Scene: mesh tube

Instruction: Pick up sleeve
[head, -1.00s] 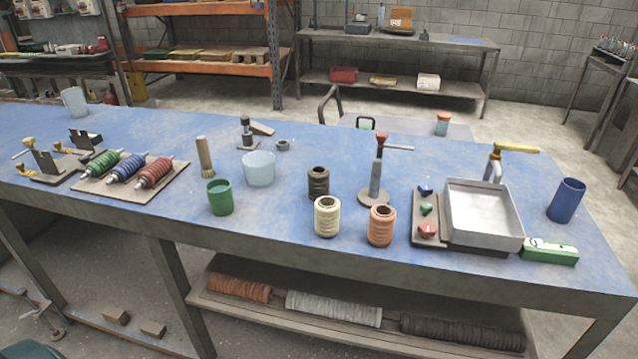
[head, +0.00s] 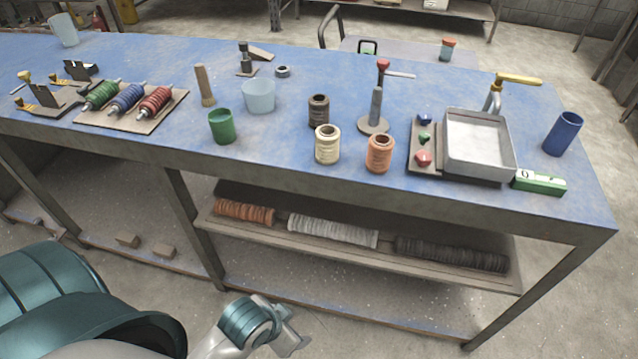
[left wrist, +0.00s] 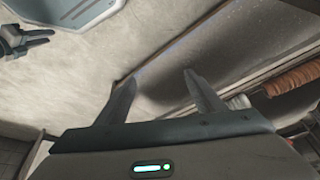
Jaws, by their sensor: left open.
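Three ribbed rolls that look like sleeves lie in a row on the lower shelf in the head view: an orange one (head: 245,212), a light grey one (head: 332,232) and a black one (head: 450,255). I cannot tell which is the sleeve meant. My left gripper (head: 291,336) is at the bottom of the head view, in front of the shelf and apart from the rolls. In the left wrist view its fingers (left wrist: 160,76) are spread and empty. The orange roll (left wrist: 295,80) shows there at the right edge. A dark part (left wrist: 25,42) at top left looks like my right gripper.
The blue table (head: 300,75) holds spools, cups, a grey tray (head: 478,140) and a rack of coloured coils (head: 128,98). Its front edge overhangs the lower shelf (head: 370,262). Table legs (head: 192,225) flank the shelf. Floor in front is clear.

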